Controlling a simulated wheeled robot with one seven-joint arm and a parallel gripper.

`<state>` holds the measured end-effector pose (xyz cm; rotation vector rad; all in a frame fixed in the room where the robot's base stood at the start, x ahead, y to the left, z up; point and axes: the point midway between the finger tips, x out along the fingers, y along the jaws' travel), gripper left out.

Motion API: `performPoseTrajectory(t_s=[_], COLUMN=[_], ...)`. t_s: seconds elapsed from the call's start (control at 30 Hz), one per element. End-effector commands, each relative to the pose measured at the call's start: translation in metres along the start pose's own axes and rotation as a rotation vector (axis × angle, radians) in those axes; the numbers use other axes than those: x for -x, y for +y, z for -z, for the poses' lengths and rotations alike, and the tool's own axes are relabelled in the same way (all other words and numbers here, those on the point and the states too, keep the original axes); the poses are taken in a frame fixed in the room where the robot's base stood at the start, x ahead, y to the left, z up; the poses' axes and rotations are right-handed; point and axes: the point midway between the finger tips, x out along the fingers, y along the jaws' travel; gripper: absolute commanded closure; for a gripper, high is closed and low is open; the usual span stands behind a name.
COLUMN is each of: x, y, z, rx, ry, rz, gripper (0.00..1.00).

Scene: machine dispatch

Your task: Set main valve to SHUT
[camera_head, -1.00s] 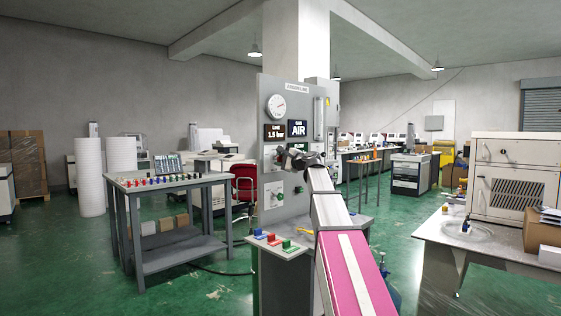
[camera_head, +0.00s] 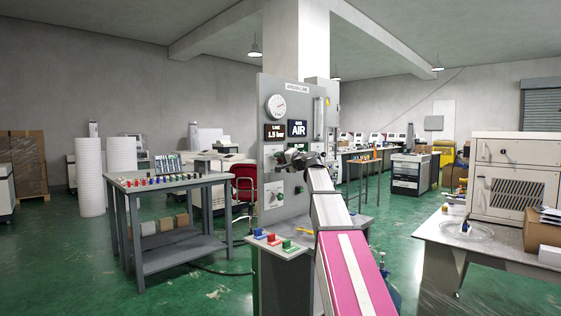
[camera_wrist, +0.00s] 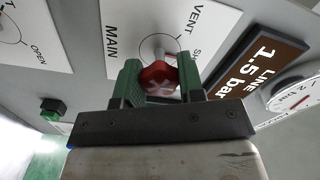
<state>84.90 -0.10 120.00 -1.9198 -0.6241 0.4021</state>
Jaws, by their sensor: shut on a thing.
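The main valve (camera_wrist: 158,78) shows in the wrist view as a red knob on a short stem, in front of a white plate (camera_wrist: 125,30) marked MAIN, VENT and a partly hidden word starting "SH". My gripper (camera_wrist: 160,85) has its green fingers closed on either side of the red knob. Which mark the knob points to cannot be told.
A display reading LINE 1.5 bar (camera_wrist: 265,68) and a round gauge (camera_wrist: 298,98) sit beside the plate. Another plate with an OPEN mark (camera_wrist: 25,35) and a green button (camera_wrist: 53,110) are close by.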

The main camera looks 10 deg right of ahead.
Motion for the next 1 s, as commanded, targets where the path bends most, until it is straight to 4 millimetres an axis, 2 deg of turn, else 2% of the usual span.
performPoseTrajectory(t_s=[0.63, 0.67, 0.7, 0.73, 1.0], x=[0.0005, 0.0005, 0.0005, 0.0005, 0.001], y=[0.0008, 0.0008, 0.0007, 0.0007, 0.0003], z=[-0.001, -0.001, -0.001, -0.0009, -0.0005], rx=[0.048, 0.048, 0.048, 0.048, 0.047], ry=[-0.002, -0.002, -0.001, -0.001, 0.0], rz=[-0.002, -0.002, -0.002, -0.001, -0.001], gripper=[0.88, 0.55, 0.42, 0.39, 0.39])
